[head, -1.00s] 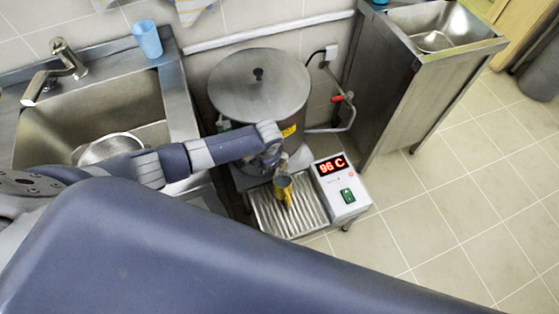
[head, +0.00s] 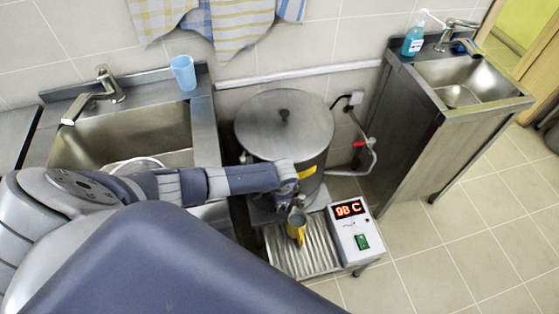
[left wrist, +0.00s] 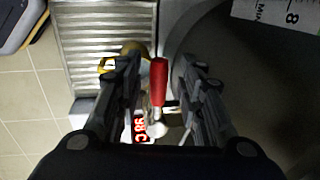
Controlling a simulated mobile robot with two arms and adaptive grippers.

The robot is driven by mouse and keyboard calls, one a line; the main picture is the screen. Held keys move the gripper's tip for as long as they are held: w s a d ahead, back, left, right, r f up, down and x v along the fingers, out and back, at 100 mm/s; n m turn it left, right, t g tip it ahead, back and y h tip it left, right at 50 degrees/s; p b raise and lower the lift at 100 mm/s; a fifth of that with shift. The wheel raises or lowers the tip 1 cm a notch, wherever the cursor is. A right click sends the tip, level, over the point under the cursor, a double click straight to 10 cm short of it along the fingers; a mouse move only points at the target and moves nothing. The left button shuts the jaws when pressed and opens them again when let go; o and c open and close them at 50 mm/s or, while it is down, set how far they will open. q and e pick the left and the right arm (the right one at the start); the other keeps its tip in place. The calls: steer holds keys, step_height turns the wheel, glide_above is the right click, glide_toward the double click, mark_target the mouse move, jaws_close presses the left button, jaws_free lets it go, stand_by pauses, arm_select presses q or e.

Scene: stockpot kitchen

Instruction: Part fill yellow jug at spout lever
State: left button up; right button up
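The yellow jug (head: 298,232) stands on the ribbed drip tray (head: 300,262) in front of the stockpot urn (head: 284,122). In the left wrist view the jug (left wrist: 106,66) is mostly behind one of my fingers. The red spout lever (left wrist: 158,82) shows between the two fingers of my left gripper (left wrist: 159,62). The fingers are apart, with a gap visible on both sides of the lever. In the head view my left wrist hides the spout and lever, and the gripper is hard to make out. The jug's contents cannot be seen clearly. My right gripper is in neither view.
A control box (head: 352,232) reading 98 C, with a green switch, stands right of the tray. A red-handled valve (head: 361,143) and pipe are right of the urn. A sink (head: 125,138) and blue cup (head: 184,73) are left. Tiled floor (head: 450,240) at right is clear.

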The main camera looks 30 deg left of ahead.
arm_select(q)
steer(key=shift+r, duration=0.15)
step_height(320, 180, up, 12)
steer(key=s+d, duration=0.1)
steer(key=shift+s+d+f, duration=0.25)
steer(key=shift+s+d, duration=0.05)
steer(key=shift+s, duration=0.05)
stand_by(0.4)
